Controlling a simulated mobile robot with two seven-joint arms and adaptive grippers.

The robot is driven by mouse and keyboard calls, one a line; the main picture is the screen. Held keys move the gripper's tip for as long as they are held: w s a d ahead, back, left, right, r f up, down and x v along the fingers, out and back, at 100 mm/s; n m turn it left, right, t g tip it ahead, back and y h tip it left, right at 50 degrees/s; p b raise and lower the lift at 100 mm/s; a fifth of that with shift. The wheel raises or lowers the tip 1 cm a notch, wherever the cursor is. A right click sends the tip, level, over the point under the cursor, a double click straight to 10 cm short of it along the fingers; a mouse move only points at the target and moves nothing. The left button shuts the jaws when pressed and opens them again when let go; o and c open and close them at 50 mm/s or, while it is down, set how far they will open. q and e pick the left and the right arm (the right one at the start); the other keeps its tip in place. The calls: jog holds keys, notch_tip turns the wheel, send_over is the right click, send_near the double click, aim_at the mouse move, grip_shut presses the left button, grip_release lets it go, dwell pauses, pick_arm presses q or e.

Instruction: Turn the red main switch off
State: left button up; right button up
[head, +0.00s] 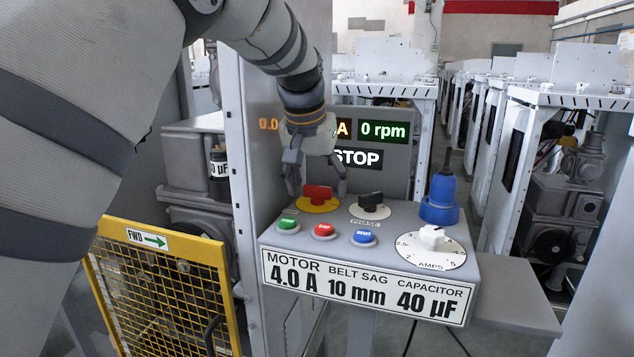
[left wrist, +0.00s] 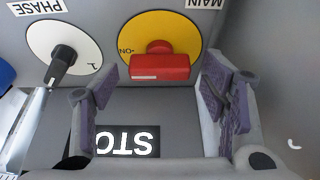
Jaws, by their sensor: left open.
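The red main switch (head: 318,192) sits on a round yellow plate (head: 317,206) at the back left of the sloped grey control panel. In the left wrist view the red switch handle (left wrist: 160,70) lies across the yellow plate (left wrist: 187,30), with ON printed beside it at the picture's left. My left gripper (head: 316,178) is open over the switch, one finger on each side of it in the head view. In the left wrist view both purple-padded fingers (left wrist: 160,100) are apart and empty, and the handle shows beyond their tips. My right gripper is not in view.
Beside the switch is the black PHASE knob (head: 371,202). In front are green (head: 288,225), red (head: 324,230) and blue (head: 363,237) buttons. A white AMPS dial (head: 431,250) and blue plug (head: 440,195) stand right. The display behind reads STOP (head: 358,157) and 0 rpm.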

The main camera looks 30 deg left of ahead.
pick_arm(q)
jog(key=c, duration=1.1)
jog(key=shift+c, duration=0.2)
